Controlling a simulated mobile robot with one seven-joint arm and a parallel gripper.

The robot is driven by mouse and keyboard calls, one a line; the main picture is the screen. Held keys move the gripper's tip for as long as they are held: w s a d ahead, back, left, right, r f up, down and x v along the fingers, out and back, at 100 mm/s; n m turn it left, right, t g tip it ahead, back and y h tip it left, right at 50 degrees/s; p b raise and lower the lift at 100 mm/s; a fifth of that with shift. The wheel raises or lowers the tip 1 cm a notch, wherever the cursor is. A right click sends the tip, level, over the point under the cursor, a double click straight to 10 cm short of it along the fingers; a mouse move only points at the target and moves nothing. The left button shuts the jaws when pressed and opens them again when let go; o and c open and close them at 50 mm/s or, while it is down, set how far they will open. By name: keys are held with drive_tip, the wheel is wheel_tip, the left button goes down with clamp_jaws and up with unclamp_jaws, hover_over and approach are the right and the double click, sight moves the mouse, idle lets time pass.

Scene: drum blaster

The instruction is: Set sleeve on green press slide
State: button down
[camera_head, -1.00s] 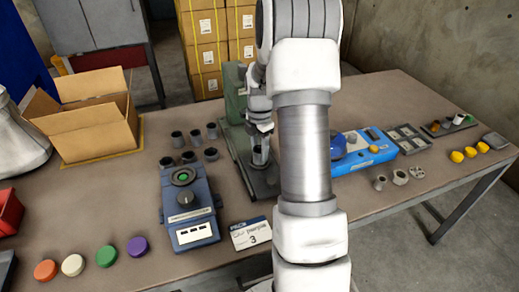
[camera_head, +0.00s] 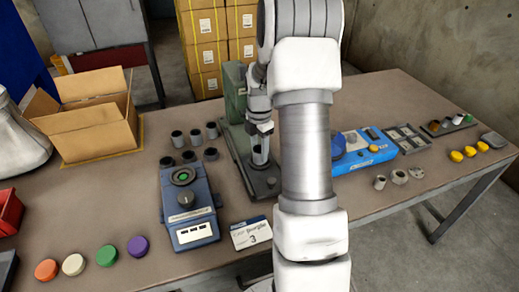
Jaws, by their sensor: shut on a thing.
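The green press (camera_head: 234,92) stands upright behind and left of my arm, with its dark base plate (camera_head: 262,189) reaching toward the front. My gripper (camera_head: 261,134) is above the base plate, partly hidden by my own arm. It is shut on a grey sleeve (camera_head: 260,152), which hangs upright below the fingers over the press slide area. I cannot tell whether the sleeve's lower end touches the slide. Several similar dark grey sleeves (camera_head: 195,137) stand on the table just left of the press.
An open cardboard box (camera_head: 92,125) is at left, coloured caps (camera_head: 106,256) at front left. A blue case (camera_head: 365,154) is right of my arm.

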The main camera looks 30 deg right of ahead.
drive_tip(key=shift+f+b, duration=0.35)
drive_tip(key=shift+f, duration=0.2)
drive_tip(key=c, duration=0.6)
unclamp_jaws()
drive_tip(key=shift+r, duration=0.1)
wheel_tip(320, 180, up, 11)
drive_tip(key=p, duration=0.8)
drive_tip(key=shift+p, duration=0.3)
